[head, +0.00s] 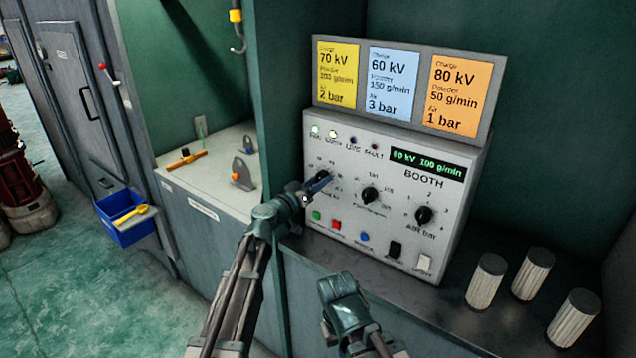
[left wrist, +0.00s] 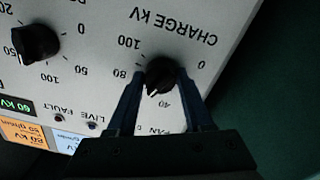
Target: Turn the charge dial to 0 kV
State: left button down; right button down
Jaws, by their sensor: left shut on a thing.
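The charge dial (left wrist: 160,75) is a black knob labelled CHARGE KV, upside down in the left wrist view. My left gripper (left wrist: 163,72) has one finger on each side of it and is shut on it. The knob's white mark points between the 40 and 80 labels; a finger covers part of the scale there. The green display (head: 428,164) shows a kV value that looks like 60 or 80, and 100 g/min. My right gripper (head: 345,300) is low in the middle, apart from the panel; its fingers are unclear.
The grey booth panel (head: 452,240) also has a middle dial (head: 370,195), an air dial (head: 424,215), buttons and switches. Yellow, blue and orange cards (head: 460,93) stand above it. Several pale ribbed cylinders (head: 532,273) stand on the bench at right. A blue bin (head: 125,230) hangs at left.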

pick_arm(q)
jog(key=shift+r+n, duration=0.15)
jog(key=shift+n, duration=14.25)
jog(key=shift+c, duration=1.5)
grip_release()
jog(key=shift+s+a, duration=0.1)
